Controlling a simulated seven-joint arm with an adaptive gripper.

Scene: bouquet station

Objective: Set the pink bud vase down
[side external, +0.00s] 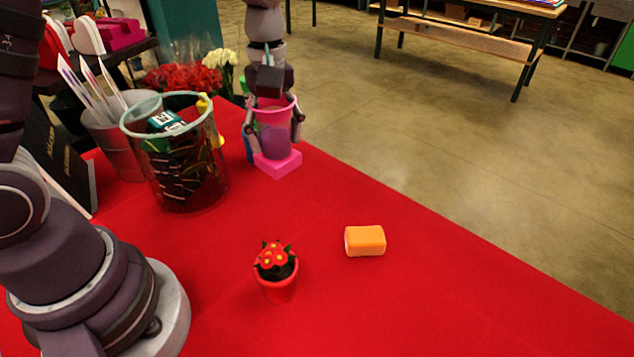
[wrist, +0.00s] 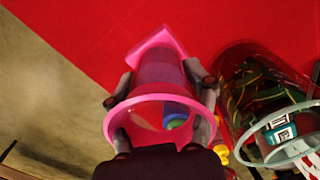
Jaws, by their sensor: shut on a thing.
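The pink bud vase (side external: 275,128) is see-through and upright, near the far edge of the red table in the side view. A pink square slab (side external: 278,163) is at its foot; I cannot tell whether it is part of the vase or separate, or if there is a small gap below. My gripper (side external: 273,138) is shut on the vase, one finger on each side. In the wrist view the vase (wrist: 158,72) shows its round rim close to the camera, with the pink square (wrist: 158,42) beyond it over red cloth.
A clear bucket (side external: 176,165) with dark and green contents stands left of the vase, close by. A grey pot (side external: 115,145) with white sticks is behind it. An orange block (side external: 365,240) and a small red potted flower (side external: 277,271) sit nearer. Red cloth between is clear.

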